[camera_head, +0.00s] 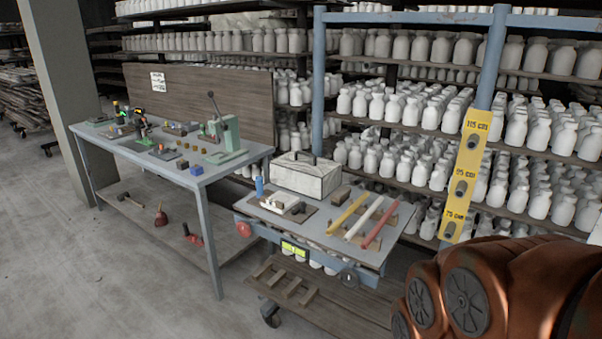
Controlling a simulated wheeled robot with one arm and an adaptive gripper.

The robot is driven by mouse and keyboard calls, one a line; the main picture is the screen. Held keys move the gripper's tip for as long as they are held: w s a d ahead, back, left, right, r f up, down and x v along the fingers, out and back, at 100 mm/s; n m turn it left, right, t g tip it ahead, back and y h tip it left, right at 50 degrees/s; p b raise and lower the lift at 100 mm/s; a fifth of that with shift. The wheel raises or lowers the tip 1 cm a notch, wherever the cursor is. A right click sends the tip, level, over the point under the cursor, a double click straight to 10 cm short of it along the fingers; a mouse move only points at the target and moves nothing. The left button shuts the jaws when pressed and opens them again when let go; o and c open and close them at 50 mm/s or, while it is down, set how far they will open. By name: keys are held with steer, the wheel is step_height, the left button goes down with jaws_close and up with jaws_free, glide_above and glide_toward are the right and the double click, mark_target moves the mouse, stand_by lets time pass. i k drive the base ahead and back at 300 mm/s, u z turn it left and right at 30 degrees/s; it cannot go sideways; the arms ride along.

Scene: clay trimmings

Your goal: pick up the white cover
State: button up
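A white box-shaped cover (305,178) with a dark handle on top stands upright at the back of the small cart's top (318,240). It looks like the white cover, and nothing holds it. A smaller white piece (281,200) lies in front of it on a dark board. My gripper does not show. A large copper-coloured part at the lower right is my arm.
A red, a white and a yellow bar (347,213) lie right of the cover, and a blue bottle (259,186) stands left. Shelves of white bottles (420,105) rise close behind. A workbench (180,150) stands left. The floor (90,270) at front left is clear.

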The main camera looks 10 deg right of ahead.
mark_target(310, 175)
steer(key=u, duration=0.6)
steer(key=i, duration=0.9)
steer(key=u, duration=0.4)
steer(key=i, duration=1.15)
steer(key=z, duration=0.8)
steer(key=i, duration=0.4)
steer(key=z, duration=0.25)
